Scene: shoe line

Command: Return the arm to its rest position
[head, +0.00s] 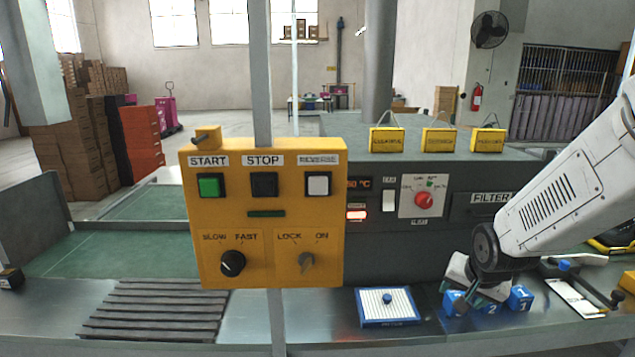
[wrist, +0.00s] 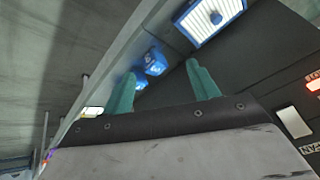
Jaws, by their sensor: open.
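My arm (head: 565,190) comes in from the right in the head view and bends down to my gripper (head: 478,294) low over the steel bench. In the wrist view, the two teal fingers of my gripper (wrist: 163,84) stand well apart, with nothing seen held between them. Blue numbered blocks (head: 520,297) are close to the gripper in the head view, and the gripper partly covers them. Blue blocks (wrist: 154,62) also show beyond the fingers in the wrist view. I cannot tell whether the gripper touches any block.
A yellow control panel (head: 263,220) stands left of the arm. A blue-framed filter tray (head: 388,307) lies between panel and gripper. A dark machine (head: 450,240) with a red dial rises behind. A clipboard (head: 575,298) and tools lie to the right.

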